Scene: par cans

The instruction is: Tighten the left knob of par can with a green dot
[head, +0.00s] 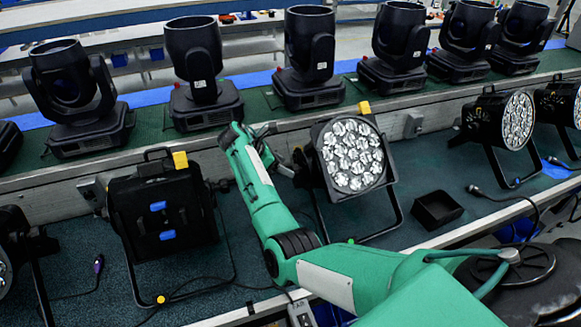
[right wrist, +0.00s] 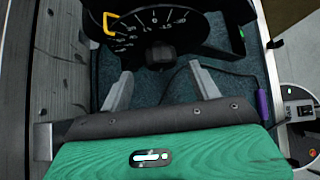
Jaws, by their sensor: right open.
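The par can with the green dot (head: 357,155) stands mid-picture in the head view, its round lens face forward. The green dot (head: 351,240) is low on its stand and also shows in the right wrist view (right wrist: 241,32). Its left knob (right wrist: 160,55) is black, in front of a dial with white marks, in the right wrist view. My right gripper (right wrist: 161,88) is open and empty. Its two grey fingers point toward the knob, one on either side and apart from it. In the head view my right arm partly hides the gripper (head: 285,155). My left gripper is not in view.
A par can with an orange dot (head: 165,215) stands to the left. Another par can (head: 505,122) stands to the right, and a small black box (head: 437,209) lies between. Several moving-head lights (head: 311,60) line the shelf behind. A purple connector (right wrist: 263,105) and cable lie near the gripper.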

